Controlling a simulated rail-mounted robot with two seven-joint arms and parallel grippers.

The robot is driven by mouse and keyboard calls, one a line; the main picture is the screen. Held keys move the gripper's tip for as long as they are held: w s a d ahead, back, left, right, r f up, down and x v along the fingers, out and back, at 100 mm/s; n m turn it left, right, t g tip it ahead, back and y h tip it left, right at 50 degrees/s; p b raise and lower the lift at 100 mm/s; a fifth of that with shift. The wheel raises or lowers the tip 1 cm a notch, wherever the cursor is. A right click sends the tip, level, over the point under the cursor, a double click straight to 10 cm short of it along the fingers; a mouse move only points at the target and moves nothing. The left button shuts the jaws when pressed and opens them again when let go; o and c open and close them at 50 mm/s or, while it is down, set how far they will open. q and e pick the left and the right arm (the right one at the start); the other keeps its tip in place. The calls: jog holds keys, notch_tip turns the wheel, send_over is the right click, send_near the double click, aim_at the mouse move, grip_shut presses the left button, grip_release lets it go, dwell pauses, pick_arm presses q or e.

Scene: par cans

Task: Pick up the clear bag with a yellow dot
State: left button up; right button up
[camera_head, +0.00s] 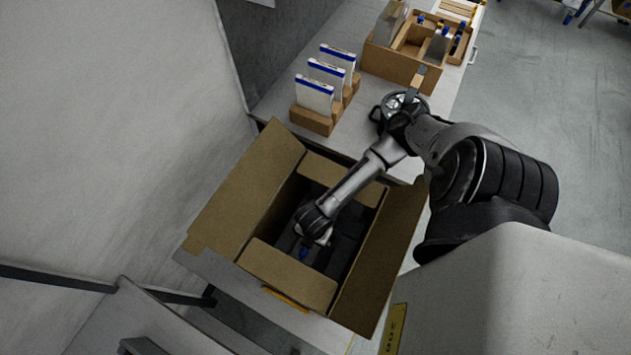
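I cannot make out a clear bag with a yellow dot for certain. A pale, see-through sheet (391,22) stands in the wooden organizer (392,65) at the back, and a greyish flat item with a blue top (438,46) stands further right in it. No yellow dot is clear on either. My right arm comes in from the right and reaches down into the open cardboard box (245,188). Its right gripper (309,240) is low inside the box, small and dark, with a small blue thing (303,253) beside it. Its fingers are unclear. My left gripper is out of view.
White cards with blue tops (314,94) stand in a wooden holder (313,121) on the white table (345,135), between the box and organizer. The box flaps are spread open. A grey wall (110,120) is at the left; open floor (560,115) is at the right.

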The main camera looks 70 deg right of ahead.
jog(key=shift+f, duration=0.3)
jog(key=c, duration=0.9)
jog(key=shift+r, duration=0.1)
